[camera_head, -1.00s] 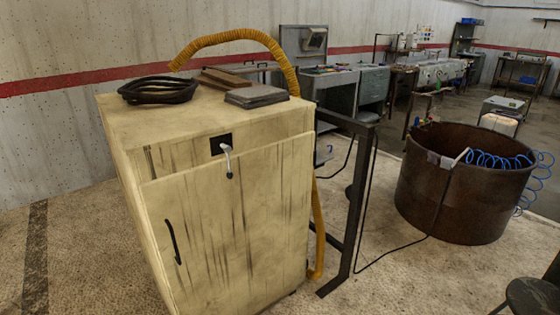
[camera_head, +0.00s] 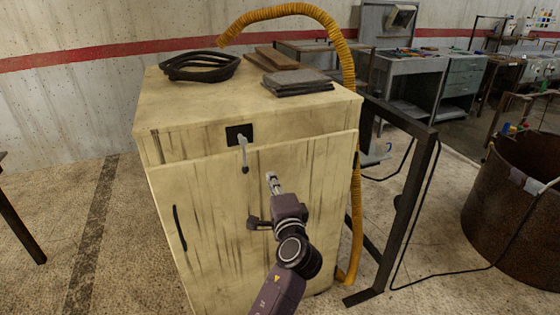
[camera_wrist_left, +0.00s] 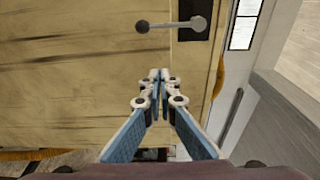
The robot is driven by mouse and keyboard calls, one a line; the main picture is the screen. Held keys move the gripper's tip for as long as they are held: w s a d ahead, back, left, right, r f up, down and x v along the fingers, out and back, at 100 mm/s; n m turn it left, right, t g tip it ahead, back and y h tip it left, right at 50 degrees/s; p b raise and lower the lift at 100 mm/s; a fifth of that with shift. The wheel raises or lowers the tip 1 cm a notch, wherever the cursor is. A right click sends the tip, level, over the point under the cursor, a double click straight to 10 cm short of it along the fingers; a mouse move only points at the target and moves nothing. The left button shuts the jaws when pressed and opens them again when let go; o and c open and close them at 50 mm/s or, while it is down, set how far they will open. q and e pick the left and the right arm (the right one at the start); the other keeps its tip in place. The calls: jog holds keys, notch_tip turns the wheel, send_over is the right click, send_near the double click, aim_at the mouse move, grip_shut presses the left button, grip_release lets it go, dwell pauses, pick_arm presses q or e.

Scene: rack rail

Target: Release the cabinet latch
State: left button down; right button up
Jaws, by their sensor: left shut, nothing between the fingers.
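The cabinet (camera_head: 215,220) is pale wood with dark streaks, and its front door is closed or nearly so. The cabinet latch (camera_head: 243,153) is a grey lever with a dark knob on a black plate (camera_head: 236,131) high on the front; in the head view it hangs down. In the left wrist view the latch (camera_wrist_left: 170,25) shows at the top, beyond the fingertips. My left gripper (camera_head: 270,178) is shut and empty, in front of the door, below and right of the latch, apart from it. It also shows in the left wrist view (camera_wrist_left: 160,75). My right gripper is not seen.
A black vertical handle (camera_head: 179,228) is on the door's left side. A black coil (camera_head: 200,66) and dark flat slabs (camera_head: 297,82) lie on top. A yellow hose (camera_head: 345,60) arches behind. A dark metal frame (camera_head: 405,215) stands to the right.

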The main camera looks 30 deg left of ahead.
aim_at(262, 154)
pick_arm(q)
jog(key=p+x, duration=0.2)
jog(key=x, duration=0.8)
jog(key=shift+a+r, duration=0.2)
jog(key=shift+a, duration=0.15)
jog(key=s+p, duration=0.1)
jog(key=s+a, duration=0.1)
jog(key=s, duration=0.1)
jog(key=shift+s+a+p, duration=0.15)
jog(key=shift+p, duration=0.25)
jog(key=shift+s+a, duration=0.15)
jog(key=shift+s, duration=0.2)
jog(key=shift+f, duration=0.1)
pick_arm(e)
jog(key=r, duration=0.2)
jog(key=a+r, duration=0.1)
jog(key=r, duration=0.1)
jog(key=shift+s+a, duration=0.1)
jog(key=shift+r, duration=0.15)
